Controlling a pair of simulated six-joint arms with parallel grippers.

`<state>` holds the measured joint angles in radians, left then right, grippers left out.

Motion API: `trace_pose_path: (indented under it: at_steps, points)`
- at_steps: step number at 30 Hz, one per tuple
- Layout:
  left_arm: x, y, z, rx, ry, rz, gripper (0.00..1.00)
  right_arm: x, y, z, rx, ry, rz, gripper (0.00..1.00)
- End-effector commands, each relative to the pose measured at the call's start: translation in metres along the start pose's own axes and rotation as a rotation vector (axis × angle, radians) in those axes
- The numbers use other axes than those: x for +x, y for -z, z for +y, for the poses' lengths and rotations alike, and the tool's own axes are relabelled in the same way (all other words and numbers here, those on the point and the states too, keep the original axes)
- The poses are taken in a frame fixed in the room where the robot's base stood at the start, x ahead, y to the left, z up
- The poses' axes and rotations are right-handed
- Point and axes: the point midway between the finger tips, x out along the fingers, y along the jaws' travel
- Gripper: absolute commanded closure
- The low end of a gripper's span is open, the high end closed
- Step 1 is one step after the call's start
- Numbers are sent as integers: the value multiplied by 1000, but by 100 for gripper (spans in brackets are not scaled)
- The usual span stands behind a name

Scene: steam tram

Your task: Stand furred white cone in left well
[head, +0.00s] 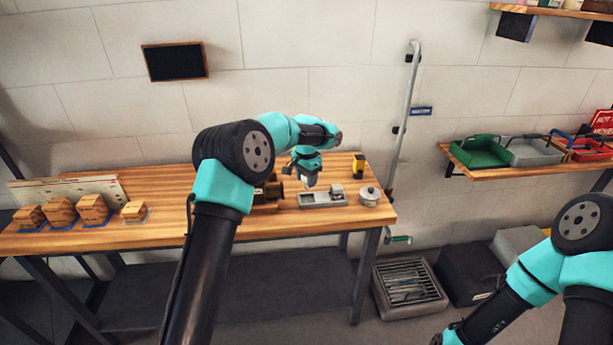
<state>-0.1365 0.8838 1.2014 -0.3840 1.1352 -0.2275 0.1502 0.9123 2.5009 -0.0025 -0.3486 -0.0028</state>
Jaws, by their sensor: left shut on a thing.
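My left gripper (309,184) is above the left part of a small grey block (322,204) on the wooden workbench. It is shut on a small pale thing at its tips. This fits the white cone, but it is too small and too covered to tell its shape or fur. The wells in the block are too small to make out clearly. A small grey piece (337,189) stands at the right part of the block. I cannot tell whether the held thing touches the block. My right gripper is out of view; only its arm shows at lower right.
A round lidded pot (370,196) and a yellow-black item (358,166) stand right of the block. A dark brown object is just left of it, partly behind my arm. Several wooden blocks (93,208) stand at the bench's left. The bench's middle left is clear.

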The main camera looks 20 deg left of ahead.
Motion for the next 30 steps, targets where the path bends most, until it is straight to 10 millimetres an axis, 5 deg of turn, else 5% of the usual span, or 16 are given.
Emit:
trace_pose_path:
  at_steps: [30]
  points:
    - [54, 0, 0, 0, 1, 0, 87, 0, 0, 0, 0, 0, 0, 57]
